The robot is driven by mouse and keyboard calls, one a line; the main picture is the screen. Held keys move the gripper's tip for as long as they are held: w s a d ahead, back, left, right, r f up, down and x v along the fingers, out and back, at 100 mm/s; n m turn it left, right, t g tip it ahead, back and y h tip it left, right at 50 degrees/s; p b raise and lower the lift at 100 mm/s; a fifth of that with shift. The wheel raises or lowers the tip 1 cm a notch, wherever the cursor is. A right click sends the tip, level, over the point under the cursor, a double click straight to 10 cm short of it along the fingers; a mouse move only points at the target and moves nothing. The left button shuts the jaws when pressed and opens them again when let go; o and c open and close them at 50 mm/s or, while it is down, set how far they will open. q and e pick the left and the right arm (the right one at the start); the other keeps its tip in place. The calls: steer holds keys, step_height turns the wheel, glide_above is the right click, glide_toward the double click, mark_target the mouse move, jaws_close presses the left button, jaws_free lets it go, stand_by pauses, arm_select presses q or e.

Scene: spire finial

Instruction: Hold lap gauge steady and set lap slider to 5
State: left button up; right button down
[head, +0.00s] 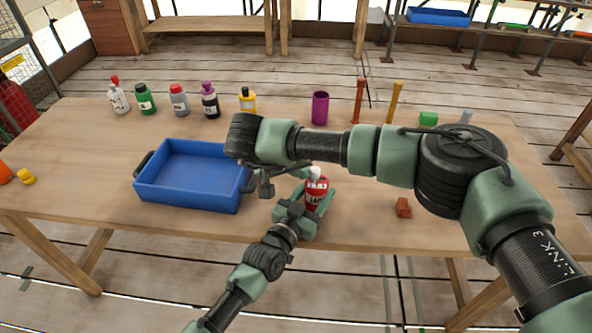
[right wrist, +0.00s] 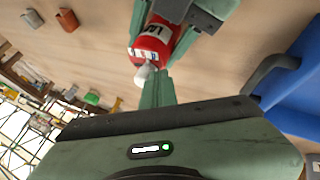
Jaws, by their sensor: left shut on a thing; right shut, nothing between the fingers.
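The lap gauge is a red bottle-like body (head: 317,192) with a white top and a label with dark letters, near the table's front edge. My left gripper (head: 310,203) is shut on its sides. In the right wrist view the red gauge (right wrist: 158,38) shows between the left gripper's green fingers, with its white tip (right wrist: 143,75) toward my right fingers. My right gripper (right wrist: 160,84) is shut and empty, its fingertips close beside the white tip; I cannot tell whether they touch. The slider and its setting are too small to make out.
A blue tray (head: 190,205) stands left of the gauge. Several bottles line the back left, with a purple cup (head: 320,108), upright sticks and a green block (head: 428,118) at the back right. A small red-brown block (head: 403,207) lies right of the gauge.

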steer(key=shift+d, duration=0.3)
steer(key=s+a+r, duration=0.6)
steer(key=a+r, duration=0.1)
steer(key=r, duration=0.1)
steer(key=shift+a, duration=0.2)
arm_select(q)
steer(key=o, duration=1.6)
